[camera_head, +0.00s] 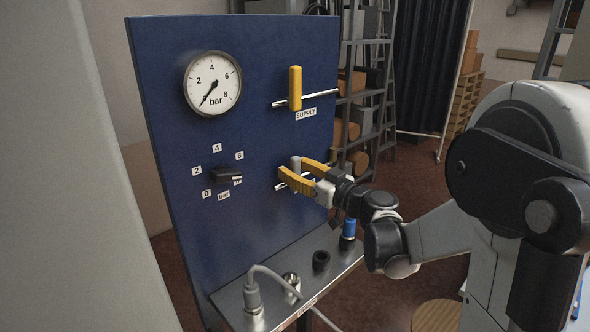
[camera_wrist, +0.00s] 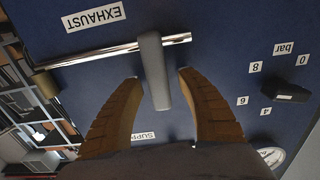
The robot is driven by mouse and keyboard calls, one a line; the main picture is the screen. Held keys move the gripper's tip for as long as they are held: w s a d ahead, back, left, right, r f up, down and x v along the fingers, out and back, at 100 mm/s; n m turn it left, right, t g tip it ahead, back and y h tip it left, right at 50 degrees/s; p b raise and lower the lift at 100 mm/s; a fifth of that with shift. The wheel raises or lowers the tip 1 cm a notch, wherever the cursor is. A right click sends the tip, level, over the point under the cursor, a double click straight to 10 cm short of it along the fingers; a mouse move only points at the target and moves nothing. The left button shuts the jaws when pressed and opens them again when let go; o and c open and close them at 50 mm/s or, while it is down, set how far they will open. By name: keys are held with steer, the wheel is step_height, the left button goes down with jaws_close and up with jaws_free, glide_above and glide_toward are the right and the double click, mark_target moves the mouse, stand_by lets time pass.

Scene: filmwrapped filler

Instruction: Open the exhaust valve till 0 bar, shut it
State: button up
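The exhaust valve has a grey lever (camera_head: 295,163) on a metal pipe (camera_head: 282,187) on the blue panel. In the wrist view the lever (camera_wrist: 154,72) stands crosswise to the pipe (camera_wrist: 110,53), below the EXHAUST label (camera_wrist: 94,16). My gripper (camera_head: 305,174) has yellow fingers, one on each side of the lever. In the wrist view my gripper (camera_wrist: 157,80) is open, with gaps between both fingers and the lever. The pressure gauge (camera_head: 212,84) has its needle pointing lower left, near the zero end of the scale.
A yellow supply lever (camera_head: 295,88) stands crosswise to its pipe above the exhaust valve. A black regulator knob (camera_head: 228,174) with a bar scale sits to the left. A metal shelf (camera_head: 238,299) below holds fittings and a hose (camera_head: 275,278).

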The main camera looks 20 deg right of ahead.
steer(key=v, duration=1.2)
steer(key=s+a+f+m+g+h, duration=0.1)
steer(key=s+a+f+g, duration=0.25)
steer(key=a, duration=0.25)
steer(key=s+a+f+g, duration=0.3)
steer(key=a+f, duration=0.1)
steer(key=a, duration=0.2)
steer(key=s+f+m+g+h, duration=0.1)
steer(key=s+f+h, duration=0.1)
steer(key=s, duration=0.4)
steer(key=s+d+f+m+g+h+b, duration=0.1)
steer(key=s+f+m+g+h, duration=0.1)
steer(key=s, duration=0.4)
steer(key=shift+s+d+f+m+h+b, duration=0.2)
steer(key=shift+d+f+m+h+b, duration=0.1)
steer(key=shift+h, duration=0.6)
